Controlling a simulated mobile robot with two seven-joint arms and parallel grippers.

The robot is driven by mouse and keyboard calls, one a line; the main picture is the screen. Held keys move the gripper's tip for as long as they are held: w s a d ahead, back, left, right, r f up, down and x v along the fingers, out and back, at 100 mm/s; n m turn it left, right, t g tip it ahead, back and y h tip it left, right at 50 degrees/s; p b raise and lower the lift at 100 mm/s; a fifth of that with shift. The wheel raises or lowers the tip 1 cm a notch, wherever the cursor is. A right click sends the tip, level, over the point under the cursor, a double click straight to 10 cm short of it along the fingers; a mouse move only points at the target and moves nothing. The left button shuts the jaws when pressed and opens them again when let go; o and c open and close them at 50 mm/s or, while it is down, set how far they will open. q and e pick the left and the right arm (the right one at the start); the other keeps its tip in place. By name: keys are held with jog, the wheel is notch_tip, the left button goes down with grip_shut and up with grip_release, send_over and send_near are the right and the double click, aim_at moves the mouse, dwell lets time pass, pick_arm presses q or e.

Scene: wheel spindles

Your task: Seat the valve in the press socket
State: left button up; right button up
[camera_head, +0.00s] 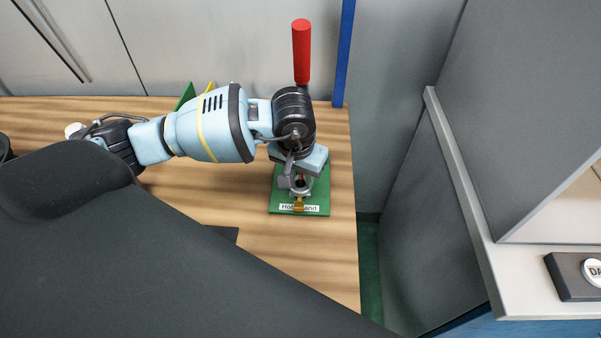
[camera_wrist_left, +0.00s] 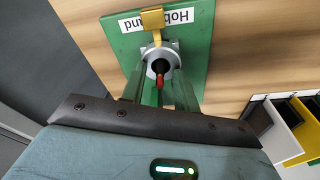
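The press has a green base plate (camera_head: 275,200) with a partly hidden name label, near the table's right edge. Its grey ring-shaped socket (camera_wrist_left: 172,52) has a dark round opening. A small red piece (camera_wrist_left: 160,79), possibly part of the valve, shows at that opening in the left wrist view; I cannot tell whether it is inside or above. My left gripper (camera_head: 301,184) points down just over the socket. Its hand hides much of the press, and its finger gap is unclear. The right gripper is not in view.
A red handle (camera_head: 302,50) stands upright behind my left wrist. A brass-coloured tab (camera_wrist_left: 152,19) sits beside the socket. Yellow and grey bins (camera_wrist_left: 283,138) show at the right of the wrist view. The wooden table (camera_head: 335,250) is clear in front of the press.

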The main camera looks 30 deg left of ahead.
aim_at(297, 190)
pick_arm(q)
notch_tip(297, 190, up, 12)
jog(key=s, duration=0.1)
jog(key=shift+s, duration=0.4)
jog(key=shift+d, duration=0.1)
dwell(0.5)
